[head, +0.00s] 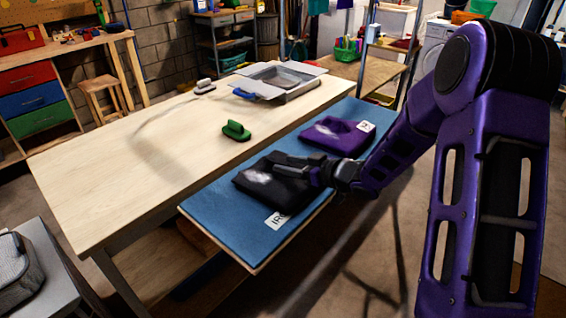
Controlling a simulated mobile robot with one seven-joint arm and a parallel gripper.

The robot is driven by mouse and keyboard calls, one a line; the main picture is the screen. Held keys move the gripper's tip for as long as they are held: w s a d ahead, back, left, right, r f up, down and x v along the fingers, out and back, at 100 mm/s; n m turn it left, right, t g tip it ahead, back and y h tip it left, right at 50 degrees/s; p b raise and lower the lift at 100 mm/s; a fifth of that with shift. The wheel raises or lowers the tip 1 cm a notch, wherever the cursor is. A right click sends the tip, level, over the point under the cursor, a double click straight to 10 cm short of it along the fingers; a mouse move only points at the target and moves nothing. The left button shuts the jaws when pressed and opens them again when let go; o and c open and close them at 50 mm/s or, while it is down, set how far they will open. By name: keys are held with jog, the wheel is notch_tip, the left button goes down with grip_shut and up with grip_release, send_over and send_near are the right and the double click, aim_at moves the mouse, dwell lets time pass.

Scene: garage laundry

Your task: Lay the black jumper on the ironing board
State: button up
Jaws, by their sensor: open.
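The black jumper (255,186) lies as a dark folded bundle with a pale patch on the blue ironing board (240,222), near the board's front end. My gripper (282,167) is open, with its fingers at the jumper's upper right part. I cannot tell whether the fingers touch the cloth. A purple folded garment (338,137) lies on the same board, behind the jumper and to its right. My arm hides part of the board's right edge.
A wooden workbench (110,180) runs along the board's left side. A grey bag (18,275) is at the lower left. Bare floor shows right of the board.

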jog(key=p+v, duration=0.1)
jog(key=v, duration=0.8)
jog(key=shift+s+d+r, duration=0.15)
jog(key=shift+s+d, duration=0.05)
jog(key=shift+d, duration=0.05)
